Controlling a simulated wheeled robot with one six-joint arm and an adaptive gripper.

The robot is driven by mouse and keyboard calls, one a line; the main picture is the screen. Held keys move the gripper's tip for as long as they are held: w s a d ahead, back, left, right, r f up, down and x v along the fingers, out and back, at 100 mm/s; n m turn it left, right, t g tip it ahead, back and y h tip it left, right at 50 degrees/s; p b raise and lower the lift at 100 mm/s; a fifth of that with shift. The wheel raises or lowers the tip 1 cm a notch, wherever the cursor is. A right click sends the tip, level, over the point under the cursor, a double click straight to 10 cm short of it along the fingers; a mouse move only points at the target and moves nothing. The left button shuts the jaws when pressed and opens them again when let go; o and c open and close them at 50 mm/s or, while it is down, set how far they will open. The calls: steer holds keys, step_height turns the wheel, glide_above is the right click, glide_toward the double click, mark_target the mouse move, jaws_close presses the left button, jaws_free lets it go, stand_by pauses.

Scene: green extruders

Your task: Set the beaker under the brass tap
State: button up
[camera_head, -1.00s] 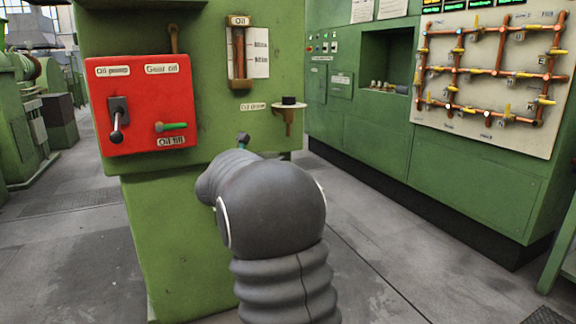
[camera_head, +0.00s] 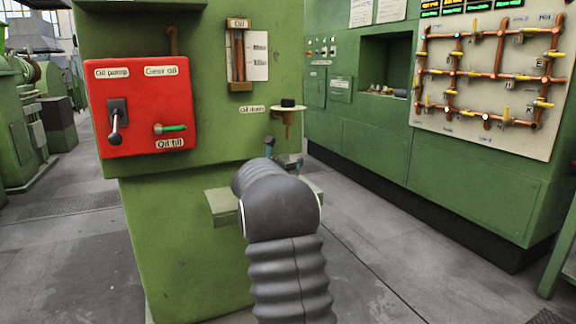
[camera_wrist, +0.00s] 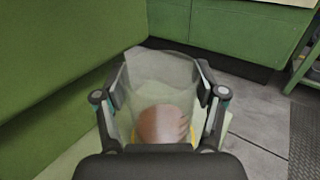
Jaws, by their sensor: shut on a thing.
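The brass tap (camera_head: 288,120) hangs from the green machine front beside the label "Oil drain" in the head view. My gripper (camera_wrist: 165,98) is shut on a clear beaker (camera_wrist: 160,68) in the wrist view, one finger on each side of it. A round brown patch and a bit of yellow show through or below the beaker's lower part; I cannot tell whether they are inside it. In the head view my gripper is just below the tap, mostly behind my arm, and the beaker is hard to make out. The tap does not show in the wrist view.
A pale green ledge (camera_head: 222,207) juts from the machine below the tap, partly hidden by my arm. A red panel (camera_head: 142,108) with a lever is on the left. A pipe board (camera_head: 490,85) is on the right wall. Grey floor lies open to the right.

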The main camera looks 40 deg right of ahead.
steer(key=shift+f, duration=0.25)
steer(key=o, duration=1.2)
steer(key=shift+r, duration=0.15)
steer(key=v, duration=1.2)
steer(key=shift+s, duration=0.1)
steer(key=s+a+m+g+y, duration=0.25)
steer(key=s+a+m, duration=0.35)
steer(key=s, duration=0.5)
steer(key=s+a+f+m+y, duration=0.4)
steer(key=s+a+m, duration=0.1)
steer(key=s+a, duration=0.3)
steer(key=s+a+f+m+t+y, duration=0.1)
steer(key=s+a+f+m+y, duration=0.3)
steer(key=s+a, duration=0.4)
steer(key=s+a+f+m+y, duration=0.4)
steer(key=s+a+m+y, duration=0.2)
steer(key=s+a, duration=0.3)
steer(key=shift+s+a+f+m, duration=0.1)
steer(key=shift+a+f+m, duration=0.05)
steer(key=shift+a+m, duration=0.45)
steer(key=shift+d, duration=0.1)
